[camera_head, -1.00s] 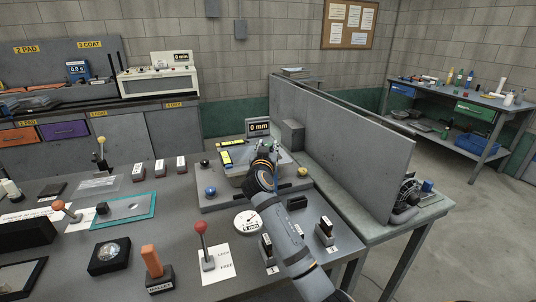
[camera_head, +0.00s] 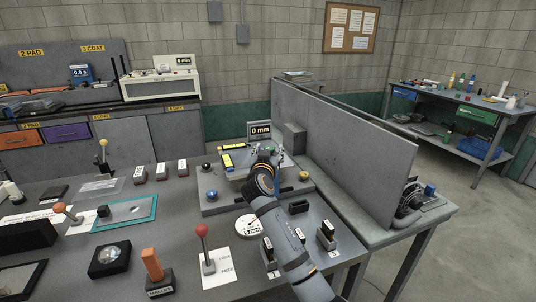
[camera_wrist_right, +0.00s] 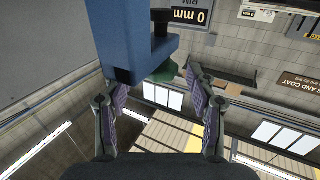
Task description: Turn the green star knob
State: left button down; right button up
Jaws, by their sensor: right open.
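The green knob (camera_wrist_right: 166,72) shows in the right wrist view, partly hidden behind a blue block (camera_wrist_right: 137,40); its star shape cannot be made out. My right gripper (camera_wrist_right: 154,80) is open, with a finger on each side of the green knob. I cannot tell whether either finger touches it. In the head view my right gripper (camera_head: 266,152) is over the bench device below the "0 mm" display (camera_head: 260,129), and the arm and gripper hide much of that area. My left gripper is not in view.
A blue ball knob (camera_head: 212,194) and a yellow knob (camera_head: 304,175) stand on the device's base near my right arm. A red-ball lever (camera_head: 202,231) stands at the front. A tall grey panel (camera_head: 345,145) rises close on the right.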

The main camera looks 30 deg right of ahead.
jog(key=v, duration=1.1)
jog(key=shift+s+a, duration=0.25)
jog(key=shift+s, duration=0.05)
dwell(0.5)
